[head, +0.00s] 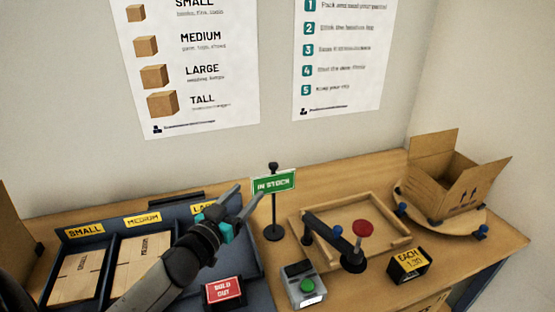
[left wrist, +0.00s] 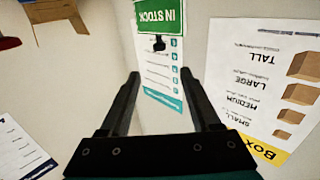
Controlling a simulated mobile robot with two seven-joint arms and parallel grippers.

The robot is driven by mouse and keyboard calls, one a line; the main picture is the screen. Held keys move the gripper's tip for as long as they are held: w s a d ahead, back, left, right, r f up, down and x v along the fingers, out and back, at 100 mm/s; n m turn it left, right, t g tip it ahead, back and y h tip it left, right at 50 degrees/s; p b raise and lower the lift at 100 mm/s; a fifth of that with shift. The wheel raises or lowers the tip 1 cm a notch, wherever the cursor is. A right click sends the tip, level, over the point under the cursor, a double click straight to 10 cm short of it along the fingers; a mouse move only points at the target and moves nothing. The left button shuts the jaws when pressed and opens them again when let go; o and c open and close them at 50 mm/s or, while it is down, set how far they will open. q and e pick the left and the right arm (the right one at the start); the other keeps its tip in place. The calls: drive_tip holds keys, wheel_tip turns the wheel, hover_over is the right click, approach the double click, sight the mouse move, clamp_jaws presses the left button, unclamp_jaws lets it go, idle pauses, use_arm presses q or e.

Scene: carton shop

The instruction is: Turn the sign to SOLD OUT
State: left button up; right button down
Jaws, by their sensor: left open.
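The hanging sign (head: 273,183) is a green plate reading IN STOCK, near the top of a black post (head: 274,215) on a round black base. Its green face is toward me. My left gripper (head: 249,194) is open and empty, just left of the sign, with one fingertip close to its left edge in the head view. In the left wrist view the sign (left wrist: 160,17) shows beyond the spread fingers (left wrist: 159,75) at the top; I cannot tell whether they touch. A separate red SOLD OUT card (head: 223,291) stands at the front of the bench. My right gripper is not in view.
A blue-grey rack (head: 103,265) with flat cartons lies left, partly under my left arm. A wooden tray frame (head: 345,212), a black lever with a red knob (head: 363,229), a green-button box (head: 306,286) and an open carton (head: 455,180) stand right of the sign.

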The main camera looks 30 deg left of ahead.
sight(271, 167)
use_arm(q)
drive_tip(key=w, duration=0.5)
drive_tip(key=w+b, duration=0.1)
drive_tip(key=w, duration=0.4)
drive_tip(key=w+a+b, duration=0.1)
drive_tip(key=w, duration=0.3)
drive_tip(key=shift+w, duration=0.4)
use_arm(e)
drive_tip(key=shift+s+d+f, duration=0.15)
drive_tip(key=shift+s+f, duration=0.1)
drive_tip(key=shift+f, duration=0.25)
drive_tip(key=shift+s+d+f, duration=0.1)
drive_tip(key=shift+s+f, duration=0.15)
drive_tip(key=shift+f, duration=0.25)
use_arm(q)
drive_tip(key=shift+c, duration=0.3)
clamp_jaws()
